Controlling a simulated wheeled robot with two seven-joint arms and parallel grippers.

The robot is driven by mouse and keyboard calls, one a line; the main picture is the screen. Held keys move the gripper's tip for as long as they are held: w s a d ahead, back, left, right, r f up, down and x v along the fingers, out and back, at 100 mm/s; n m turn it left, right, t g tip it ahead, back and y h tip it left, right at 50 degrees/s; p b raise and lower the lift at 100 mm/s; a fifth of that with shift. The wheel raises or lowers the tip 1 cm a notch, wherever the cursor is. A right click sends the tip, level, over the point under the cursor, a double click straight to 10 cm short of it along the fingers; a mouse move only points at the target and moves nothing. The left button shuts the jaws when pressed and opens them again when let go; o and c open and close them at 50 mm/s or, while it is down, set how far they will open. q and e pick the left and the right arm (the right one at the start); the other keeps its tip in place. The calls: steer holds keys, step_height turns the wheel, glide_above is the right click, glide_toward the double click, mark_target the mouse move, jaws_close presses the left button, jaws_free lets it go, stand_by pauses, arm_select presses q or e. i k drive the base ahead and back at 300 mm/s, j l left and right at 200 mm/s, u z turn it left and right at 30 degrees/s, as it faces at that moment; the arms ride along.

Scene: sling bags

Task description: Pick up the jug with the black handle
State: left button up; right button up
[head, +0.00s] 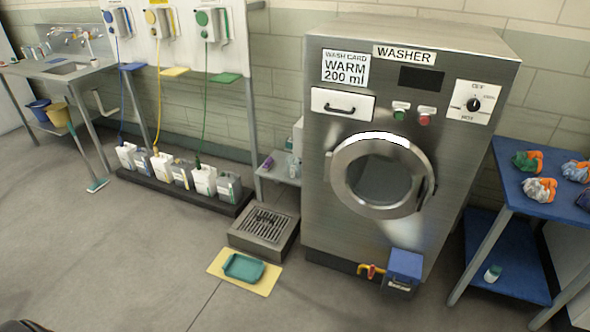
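Several white and grey jugs stand in a row on a low dark rack (180,200) on the floor, below the wall panel. They include a white jug (125,156) at the left end, a white jug (203,181) further right and a grey-green jug (229,187) at the right end. Tubes run down into some of them. The handles are too small for me to tell which one is black. Neither of my grippers is in view.
A steel washer (330,225) stands at centre right, with a blue box (404,265) at its foot. A floor drain box (263,232) and a yellow mat (224,274) with a teal tray (244,267) lie in front. A blue table (525,200) is at right.

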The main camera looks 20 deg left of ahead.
mark_target(297, 168)
steer(key=i+j+u, duration=0.6)
steer(key=u, duration=0.2)
steer(key=i+j+u, duration=0.25)
steer(key=u, duration=0.2)
steer(key=i+j+u, duration=0.25)
steer(key=u, duration=0.2)
steer(key=i+u, duration=0.45)
steer(key=i+j+u, duration=0.25)
steer(key=i, duration=0.55)
steer(key=i+u, duration=0.3)
steer(key=i, duration=0.5)
steer(key=i+l+z, duration=0.1)
steer(key=i+z, duration=0.2)
steer(key=z, duration=0.15)
steer(key=i+z, duration=0.3)
steer(key=z, duration=0.15)
steer(key=i+j+z, duration=0.1)
steer(key=i+z, duration=0.2)
steer(key=z, duration=0.15)
steer(key=i+j+z, duration=0.25)
steer(key=z, duration=0.2)
steer(key=i+z, duration=0.15)
steer(key=z, duration=0.3)
steer(key=i+z, duration=0.15)
steer(key=z, duration=0.35)
steer(key=i+j+z, duration=0.1)
steer(key=z, duration=0.35)
steer(key=i+j+z, duration=0.15)
steer(key=z, duration=0.3)
